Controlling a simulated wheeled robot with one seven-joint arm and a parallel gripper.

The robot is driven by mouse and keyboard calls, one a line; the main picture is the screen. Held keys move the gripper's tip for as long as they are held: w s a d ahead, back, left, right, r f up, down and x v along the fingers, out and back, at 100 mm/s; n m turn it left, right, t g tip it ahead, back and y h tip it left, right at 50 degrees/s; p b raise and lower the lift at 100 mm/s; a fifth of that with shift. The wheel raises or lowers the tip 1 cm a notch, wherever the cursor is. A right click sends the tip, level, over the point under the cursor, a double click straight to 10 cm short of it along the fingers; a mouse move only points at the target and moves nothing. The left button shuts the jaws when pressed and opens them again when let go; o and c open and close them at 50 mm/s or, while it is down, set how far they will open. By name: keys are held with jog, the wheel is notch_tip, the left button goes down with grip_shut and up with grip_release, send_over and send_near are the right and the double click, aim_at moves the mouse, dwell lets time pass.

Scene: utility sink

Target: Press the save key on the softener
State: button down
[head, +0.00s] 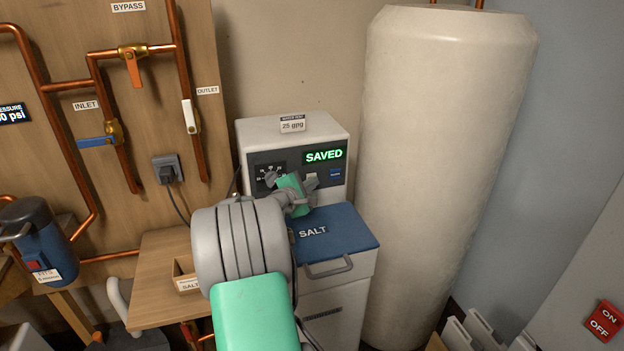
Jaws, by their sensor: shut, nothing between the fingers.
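The softener (262,136) is a white cabinet with a dark grey control panel on its upper front. Its display (324,156) reads SAVED in green letters. A dial with white markings sits on the panel's left, partly covered by my gripper. A small blue square (336,173) is on the panel's right; its lettering is too small to read. I cannot tell which part is the save key. My gripper (291,184) is shut and empty in front of the panel's middle. Its fingertips are largely hidden by my wrist, so contact with the panel cannot be told.
The blue SALT lid (345,240) is below the panel. A tall white tank (440,160) stands close on the right. Copper pipes with valves run on the wooden board (60,170) at left. A wooden shelf (150,290) is at lower left. A red ON/OFF switch (604,320) is at far right.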

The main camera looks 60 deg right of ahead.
dwell(0.4)
jog(key=shift+s+a, duration=0.5)
jog(key=s+a+p, duration=0.2)
jog(key=s+a, duration=0.1)
jog(key=shift+s+a, duration=0.25)
jog(key=shift+a, duration=0.05)
dwell(0.7)
